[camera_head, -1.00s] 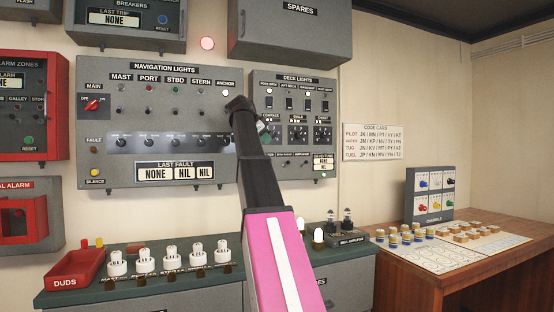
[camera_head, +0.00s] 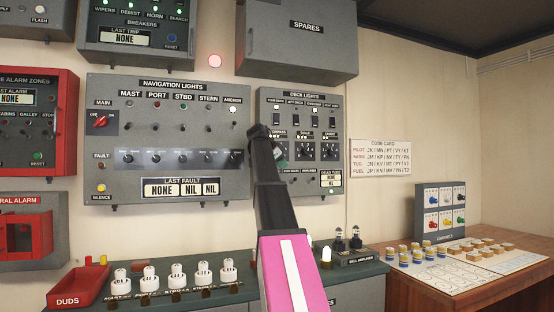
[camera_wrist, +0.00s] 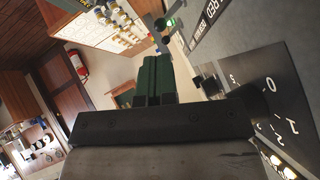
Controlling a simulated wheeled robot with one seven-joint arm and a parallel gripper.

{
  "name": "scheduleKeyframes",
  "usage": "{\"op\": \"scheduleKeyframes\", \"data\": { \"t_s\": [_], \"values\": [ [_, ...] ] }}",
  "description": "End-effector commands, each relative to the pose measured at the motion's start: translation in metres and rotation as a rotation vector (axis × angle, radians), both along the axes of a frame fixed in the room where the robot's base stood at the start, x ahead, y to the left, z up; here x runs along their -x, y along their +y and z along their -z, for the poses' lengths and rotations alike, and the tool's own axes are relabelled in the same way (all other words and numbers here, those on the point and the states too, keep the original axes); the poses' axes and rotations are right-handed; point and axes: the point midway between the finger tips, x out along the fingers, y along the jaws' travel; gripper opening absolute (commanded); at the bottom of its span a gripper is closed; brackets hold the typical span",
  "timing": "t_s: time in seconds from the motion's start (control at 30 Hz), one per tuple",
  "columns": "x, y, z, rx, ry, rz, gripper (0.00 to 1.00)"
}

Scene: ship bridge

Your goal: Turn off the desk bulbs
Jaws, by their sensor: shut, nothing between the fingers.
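The grey deck lights panel (camera_head: 302,93) hangs on the wall at centre right, with a row of small lamps, a row of switches (camera_head: 311,120) and dial knobs (camera_head: 331,152) below. No panel is labelled "desk" where I can read it. My gripper (camera_head: 280,152) is in front of this panel's lower left part, and my arm hides some of its controls. In the wrist view the green fingers (camera_wrist: 157,82) are shut and empty. A dark dial plate with white numbers (camera_wrist: 268,105) is right of them; I cannot tell whether they touch anything.
The navigation lights panel (camera_head: 170,88) is just left. A green-topped counter (camera_head: 225,292) below carries white plug-like parts (camera_head: 176,275), a red duds tray (camera_head: 80,287) and a bell amplifier (camera_head: 358,257). A wooden desk (camera_head: 440,292) stands at right. A spares cabinet (camera_head: 300,45) overhangs above.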

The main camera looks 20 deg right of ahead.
Motion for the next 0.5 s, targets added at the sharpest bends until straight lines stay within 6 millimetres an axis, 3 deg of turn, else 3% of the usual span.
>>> {"op": "scheduleKeyframes", "data": {
  "t_s": [0.23, 0.5],
  "values": [
    [-0.009, -0.031, 0.03, 0.0, 0.002, 0.002, 0.0],
    [-0.014, -0.047, 0.045, 0.0, 0.001, 0.001, 0.0]
  ]
}}
